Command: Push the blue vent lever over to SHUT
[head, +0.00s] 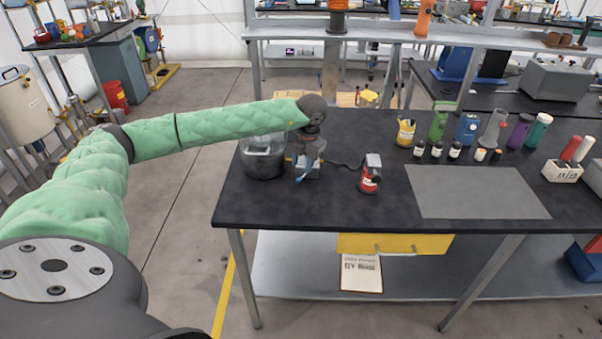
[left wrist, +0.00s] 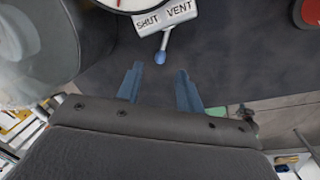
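The blue knob of the vent lever (left wrist: 160,57) shows in the left wrist view, on a thin grey stem below a white plate (left wrist: 165,16) marked SHUT at left and VENT at right. The stem leans toward the SHUT side of the tilted plate. In the head view the knob (head: 298,179) shows at the plate's lower left. My left gripper (left wrist: 160,70) is open and empty, its two fingers apart. The knob appears just beyond the fingertips, in line with the gap. I cannot tell whether they touch. In the head view the left gripper (head: 309,151) hangs over the lever's unit. My right gripper is out of view.
A clear round pot (head: 263,162) stands close left of the lever. A red canister (head: 370,179) stands to the right. Bottles and small jars line the table's back right. A grey mat (head: 475,194) lies bare at the front of the black table (head: 300,212).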

